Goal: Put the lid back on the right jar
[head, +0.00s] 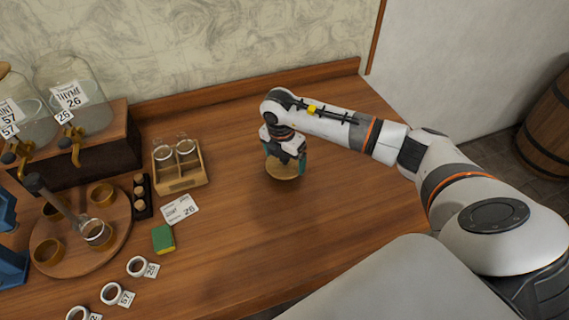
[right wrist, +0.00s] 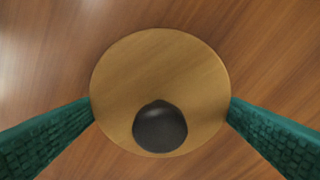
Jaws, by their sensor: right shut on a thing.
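The lid (head: 283,174) is a round pale wooden disc with a black knob. My right gripper (head: 285,160) points down over the bare middle of the table and is shut on the lid. In the right wrist view the lid (right wrist: 160,62) lies between the two green fingers, which meet its edges. I cannot tell whether it touches the table. The right jar (head: 90,98) is clear glass, labelled THYME 26, with a brass tap and no lid visible on top. The left jar (head: 30,125), marked 57, is partly cut off. My left gripper is not in view.
The jars stand on a dark wooden stand (head: 105,155). White tagged rings lie in front. The table's right side is clear.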

